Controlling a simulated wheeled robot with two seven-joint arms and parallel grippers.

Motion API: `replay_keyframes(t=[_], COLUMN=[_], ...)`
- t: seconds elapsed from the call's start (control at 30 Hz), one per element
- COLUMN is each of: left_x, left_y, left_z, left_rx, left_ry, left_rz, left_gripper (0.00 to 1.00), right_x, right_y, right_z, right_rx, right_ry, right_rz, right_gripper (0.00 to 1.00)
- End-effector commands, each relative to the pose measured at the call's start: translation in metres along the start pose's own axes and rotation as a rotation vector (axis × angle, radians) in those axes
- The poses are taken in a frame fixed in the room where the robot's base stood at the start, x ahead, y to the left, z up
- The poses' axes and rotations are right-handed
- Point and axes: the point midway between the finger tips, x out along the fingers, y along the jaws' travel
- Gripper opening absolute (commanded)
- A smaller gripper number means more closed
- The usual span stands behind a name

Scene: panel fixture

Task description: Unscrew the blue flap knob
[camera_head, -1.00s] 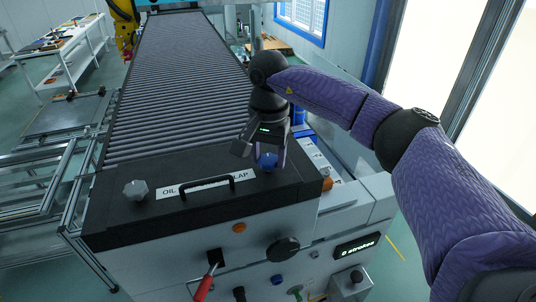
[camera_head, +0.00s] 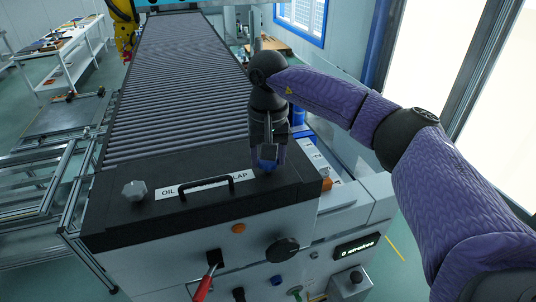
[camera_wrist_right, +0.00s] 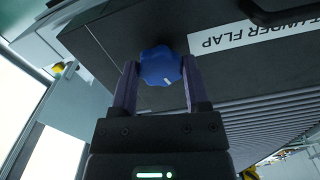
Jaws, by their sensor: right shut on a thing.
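The blue flap knob (camera_head: 267,164) sits on the right part of the black flap (camera_head: 215,200), near its right end. In the right wrist view the blue knob (camera_wrist_right: 160,67) is lobed, with a short white mark on its face. My right gripper (camera_head: 268,158) is above the knob, its two fingers (camera_wrist_right: 160,75) on either side of it, shut on it. In the head view the gripper partly hides the knob. My left gripper is not in view.
A grey knob (camera_head: 134,190) and a black handle (camera_head: 206,184) stand on the flap, beside a white label. A red-handled lever (camera_head: 203,287), a black round knob (camera_head: 283,250) and a strokes display (camera_head: 356,247) are on the front panel. A roller conveyor (camera_head: 180,80) runs behind.

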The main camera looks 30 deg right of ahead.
Motion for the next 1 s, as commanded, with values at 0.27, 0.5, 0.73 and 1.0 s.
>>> replay_keyframes(t=[0.27,0.5,0.73,1.0], left_x=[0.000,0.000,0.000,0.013], left_y=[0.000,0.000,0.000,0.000], left_z=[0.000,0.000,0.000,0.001], left_rx=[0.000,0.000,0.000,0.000], left_ry=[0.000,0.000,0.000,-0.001], left_rz=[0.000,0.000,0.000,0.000], left_gripper=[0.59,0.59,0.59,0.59], right_x=[-0.001,0.000,-0.001,-0.053], right_y=[0.000,0.000,0.000,-0.001], right_z=[-0.001,0.000,0.000,-0.001], right_rx=[0.001,0.001,0.001,0.000], right_ry=[0.004,0.002,0.001,0.006], right_rz=[-0.001,-0.001,-0.001,-0.004], right_gripper=[0.01,0.95,0.95,0.95])
